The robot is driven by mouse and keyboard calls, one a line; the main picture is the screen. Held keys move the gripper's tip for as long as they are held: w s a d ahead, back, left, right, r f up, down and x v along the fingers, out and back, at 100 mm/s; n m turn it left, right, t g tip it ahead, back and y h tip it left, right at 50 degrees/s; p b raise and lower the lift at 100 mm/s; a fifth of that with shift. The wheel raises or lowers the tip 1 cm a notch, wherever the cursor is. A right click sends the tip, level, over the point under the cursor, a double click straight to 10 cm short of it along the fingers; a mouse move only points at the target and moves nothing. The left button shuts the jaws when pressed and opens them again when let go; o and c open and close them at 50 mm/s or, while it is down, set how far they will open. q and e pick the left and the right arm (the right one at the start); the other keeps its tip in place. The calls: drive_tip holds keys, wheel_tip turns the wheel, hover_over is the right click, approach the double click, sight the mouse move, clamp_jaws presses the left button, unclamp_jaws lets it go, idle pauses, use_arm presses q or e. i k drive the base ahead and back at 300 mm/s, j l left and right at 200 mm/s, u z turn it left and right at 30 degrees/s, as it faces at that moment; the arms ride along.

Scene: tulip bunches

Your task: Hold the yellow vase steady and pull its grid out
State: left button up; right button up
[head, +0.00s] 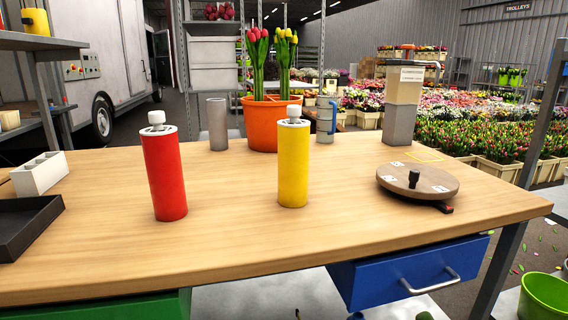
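The yellow vase (293,170) stands upright on the wooden table (250,240), near the middle. It is a tall cylinder. Its pale grid (294,122) sits in the top opening, with a light knob (294,111) standing up from it. How deep the grid reaches inside is hidden by the vase wall. Neither of my grippers is in view, and nothing touches the vase.
A similar red vase (164,178) with a knobbed top stands to the left. Behind are a grey cylinder (217,124) and an orange pot (261,125) of tulips. A round wooden turntable (435,183) lies right. The table front is clear.

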sight(293, 111)
drive_tip(key=i+l+u, duration=0.45)
drive_tip(key=i+l, duration=0.35)
drive_tip(key=k+l, duration=0.1)
drive_tip(key=k, duration=0.4)
